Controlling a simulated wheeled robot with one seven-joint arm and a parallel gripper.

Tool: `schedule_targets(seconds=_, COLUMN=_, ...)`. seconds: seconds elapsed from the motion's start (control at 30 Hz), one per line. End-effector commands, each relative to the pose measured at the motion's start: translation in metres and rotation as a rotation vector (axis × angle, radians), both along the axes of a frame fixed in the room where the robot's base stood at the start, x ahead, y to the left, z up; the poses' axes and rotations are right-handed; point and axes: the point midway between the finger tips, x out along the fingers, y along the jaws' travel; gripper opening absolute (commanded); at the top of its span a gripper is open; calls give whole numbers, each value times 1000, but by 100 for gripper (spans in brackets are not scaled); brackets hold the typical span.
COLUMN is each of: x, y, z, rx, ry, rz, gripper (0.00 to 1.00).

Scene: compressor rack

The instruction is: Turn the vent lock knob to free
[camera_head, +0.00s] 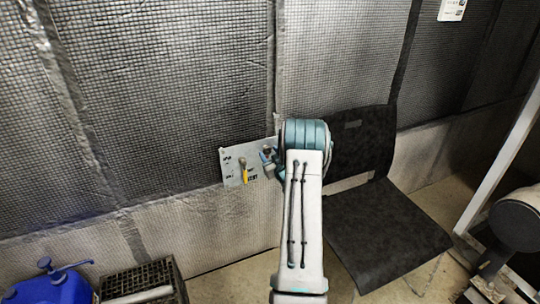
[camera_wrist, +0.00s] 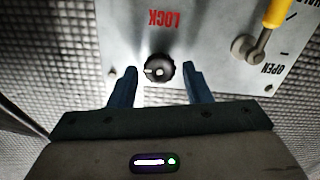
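The vent lock knob (camera_wrist: 159,68) is a round black knob with a white mark, on a light grey panel (camera_wrist: 205,25) under a red LOCK label that appears upside down in the wrist view. My gripper (camera_wrist: 160,80) is open. Its two dark blue fingers stand to the left and right of the knob, with a gap on each side; I cannot tell whether the fingertips reach its depth. In the head view the panel (camera_head: 232,172) is on the wall, and my arm and gripper (camera_head: 268,157) cover its right part, hiding the knob.
A yellow-handled lever (camera_wrist: 272,14) with an OPEN mark is beside the knob on the same panel; it also shows in the head view (camera_head: 245,175). A black chair (camera_head: 385,235) stands right of my arm. A blue container (camera_head: 50,288) and a dark crate (camera_head: 140,280) are at lower left.

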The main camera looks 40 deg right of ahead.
Motion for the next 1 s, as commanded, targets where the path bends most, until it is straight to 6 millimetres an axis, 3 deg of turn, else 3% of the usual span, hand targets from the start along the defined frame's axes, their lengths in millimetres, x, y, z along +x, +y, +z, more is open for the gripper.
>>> schedule_targets(seconds=0.03, x=0, y=0, z=0, rx=0, ry=0, rz=0, gripper=29)
schedule_targets(seconds=0.1, x=0, y=0, z=0, rx=0, ry=0, rz=0, gripper=10)
schedule_targets(seconds=0.57, x=0, y=0, z=-5, rx=-78, ry=18, rz=0, gripper=9)
schedule_targets(seconds=1.0, x=0, y=1, z=-9, rx=-433, ry=99, rz=1, gripper=9)
